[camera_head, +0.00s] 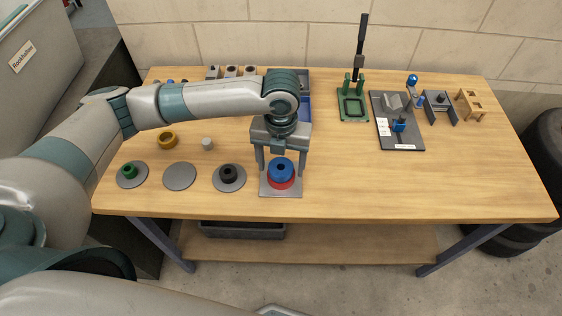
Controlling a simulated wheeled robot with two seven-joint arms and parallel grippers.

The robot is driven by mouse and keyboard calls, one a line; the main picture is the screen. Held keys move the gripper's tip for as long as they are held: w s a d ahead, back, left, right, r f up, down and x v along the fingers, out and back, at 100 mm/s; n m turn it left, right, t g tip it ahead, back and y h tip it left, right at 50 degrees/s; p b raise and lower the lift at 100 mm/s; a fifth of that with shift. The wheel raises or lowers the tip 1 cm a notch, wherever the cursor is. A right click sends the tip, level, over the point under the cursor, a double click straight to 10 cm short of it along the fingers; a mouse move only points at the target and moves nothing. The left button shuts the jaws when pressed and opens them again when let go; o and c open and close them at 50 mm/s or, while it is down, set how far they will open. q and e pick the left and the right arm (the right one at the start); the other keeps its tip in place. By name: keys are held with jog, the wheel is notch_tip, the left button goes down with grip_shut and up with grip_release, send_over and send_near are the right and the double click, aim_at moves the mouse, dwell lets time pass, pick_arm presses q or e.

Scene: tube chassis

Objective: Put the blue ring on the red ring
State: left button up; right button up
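The blue ring (281,167) lies on top of the red ring (281,184), with the red rim showing below its front edge. Both are over a square grey plate (281,193) near the front edge of the table. My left gripper (282,174) points down over them. Its two fingers stand on either side of the blue ring, with a visible gap on each side, so it is open and holds nothing. My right gripper is not in view.
Round grey discs stand to the left: one with a green ring (129,171), one bare (180,176), one with a black ring (229,173). Green press (353,104) and dark fixture plate (398,133) stand at back right. Front right is clear.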

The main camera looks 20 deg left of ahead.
pick_arm(q)
jog(key=shift+r, duration=0.1)
jog(key=shift+r, duration=0.9)
notch_tip(320, 180, up, 11)
jog(key=b, duration=0.3)
jog(key=shift+d, duration=0.1)
